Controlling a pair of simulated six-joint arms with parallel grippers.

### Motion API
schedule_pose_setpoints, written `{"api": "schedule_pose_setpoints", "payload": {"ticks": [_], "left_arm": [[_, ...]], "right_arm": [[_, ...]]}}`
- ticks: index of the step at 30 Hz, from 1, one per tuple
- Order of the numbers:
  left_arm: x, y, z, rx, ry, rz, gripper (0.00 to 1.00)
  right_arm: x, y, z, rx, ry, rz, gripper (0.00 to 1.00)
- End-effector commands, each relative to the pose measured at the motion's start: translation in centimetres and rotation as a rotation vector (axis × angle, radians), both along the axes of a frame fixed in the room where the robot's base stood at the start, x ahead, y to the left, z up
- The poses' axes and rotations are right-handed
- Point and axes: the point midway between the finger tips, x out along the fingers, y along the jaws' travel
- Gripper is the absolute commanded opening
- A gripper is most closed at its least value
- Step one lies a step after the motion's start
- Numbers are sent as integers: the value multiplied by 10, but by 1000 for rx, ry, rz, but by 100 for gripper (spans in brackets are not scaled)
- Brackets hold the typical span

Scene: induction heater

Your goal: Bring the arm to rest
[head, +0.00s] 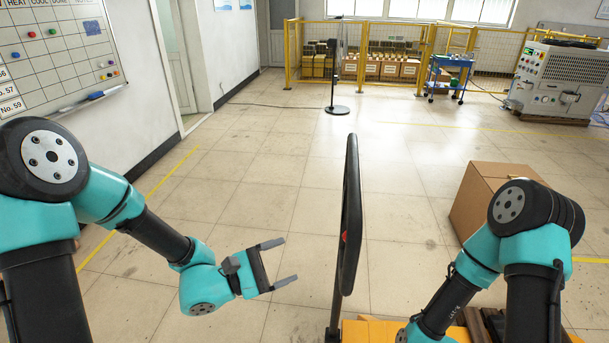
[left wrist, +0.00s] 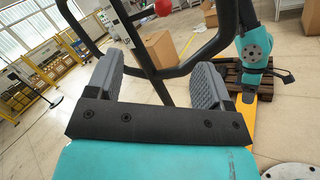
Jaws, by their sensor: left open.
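My left gripper (head: 284,262) is open and empty, held in the air over the tiled floor to the left of a black upright handle frame (head: 349,215). Its two grey fingers stand apart with nothing between them; they also show in the left wrist view (left wrist: 158,85), with the black frame beyond them. My right arm (head: 500,240) reaches down at the lower right of the head view, and its gripper is out of the picture. The right arm also shows at the right of the left wrist view.
A yellow base (head: 375,330) with the black frame stands in front of me. A cardboard box (head: 485,200) is at the right. A whiteboard (head: 60,50) hangs on the left wall. A blue cart (head: 450,75) and a grey machine (head: 558,80) stand far back.

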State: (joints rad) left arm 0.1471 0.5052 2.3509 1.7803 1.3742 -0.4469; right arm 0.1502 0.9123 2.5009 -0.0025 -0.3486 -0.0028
Motion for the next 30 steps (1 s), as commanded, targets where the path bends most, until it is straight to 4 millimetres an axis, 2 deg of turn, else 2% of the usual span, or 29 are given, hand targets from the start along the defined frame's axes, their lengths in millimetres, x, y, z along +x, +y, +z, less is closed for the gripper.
{"api": "schedule_pose_setpoints", "payload": {"ticks": [5, 9, 13, 18, 21, 26, 30], "left_arm": [[-15, -5, -26, 84, 52, -77, 74], [-46, -6, -75, 252, 130, -219, 74], [-83, 4, -129, 459, 190, -374, 74], [-121, 35, -194, 735, 204, -550, 74], [-135, 58, -228, 894, 176, -634, 74], [-141, 95, -275, 1130, 74, -732, 74], [-131, 122, -309, 1306, -70, -774, 74]], "right_arm": [[0, 0, 0, 0, 0, 0, 59], [0, 0, 0, 0, 0, 0, 59], [0, 0, 0, 0, 0, 0, 59], [0, 0, 0, 0, 0, 0, 59], [0, 0, 0, 0, 0, 0, 59], [0, 0, 0, 0, 0, 0, 59], [0, 0, 0, 0, 0, 0, 59]]}}
